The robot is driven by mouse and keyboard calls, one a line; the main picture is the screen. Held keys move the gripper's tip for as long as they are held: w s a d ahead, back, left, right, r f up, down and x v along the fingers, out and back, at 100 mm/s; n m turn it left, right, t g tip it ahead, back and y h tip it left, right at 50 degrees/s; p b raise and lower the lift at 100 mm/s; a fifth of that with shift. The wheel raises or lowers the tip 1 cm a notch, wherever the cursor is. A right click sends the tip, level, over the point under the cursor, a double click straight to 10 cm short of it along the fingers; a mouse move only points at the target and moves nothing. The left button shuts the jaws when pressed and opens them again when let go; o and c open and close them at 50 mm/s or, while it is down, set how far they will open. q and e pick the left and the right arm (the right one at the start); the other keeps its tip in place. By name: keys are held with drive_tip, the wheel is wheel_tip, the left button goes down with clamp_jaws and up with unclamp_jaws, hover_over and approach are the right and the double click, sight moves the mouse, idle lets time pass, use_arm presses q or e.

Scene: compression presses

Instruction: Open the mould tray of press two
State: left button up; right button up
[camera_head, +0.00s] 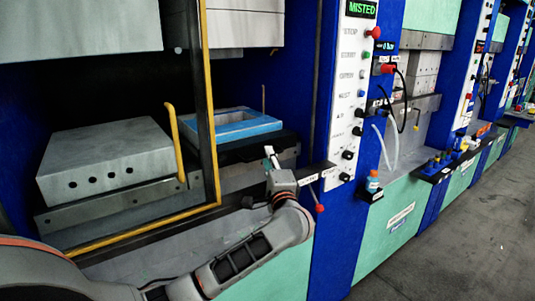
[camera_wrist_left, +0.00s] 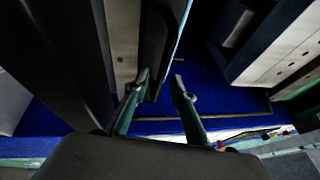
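In the head view, a blue mould tray (camera_head: 222,128) with a rectangular recess sits on a dark ledge inside the press bay. I cannot read which press number it belongs to. A grey block (camera_head: 105,160) with several round holes stands to its left, with a yellow upright handle (camera_head: 176,143) at its right side. My left gripper (camera_head: 271,157) points upward just in front of the blue tray's right part. In the left wrist view its two fingers (camera_wrist_left: 160,78) are apart. A dark upright bar (camera_wrist_left: 154,45) shows beyond them; I cannot tell whether they touch it. My right gripper is not seen.
A yellow-edged guard frame (camera_head: 208,100) stands between the grey block and the blue tray. A control panel (camera_head: 354,90) with a "MISTED" display is on the blue column to the right. A red-knobbed lever (camera_head: 319,208) sticks out below it. Grey floor (camera_head: 450,240) lies clear at right.

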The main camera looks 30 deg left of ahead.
use_arm(q)
drive_tip(key=shift+x, duration=1)
clamp_jaws()
drive_tip(key=shift+d+f, duration=0.1)
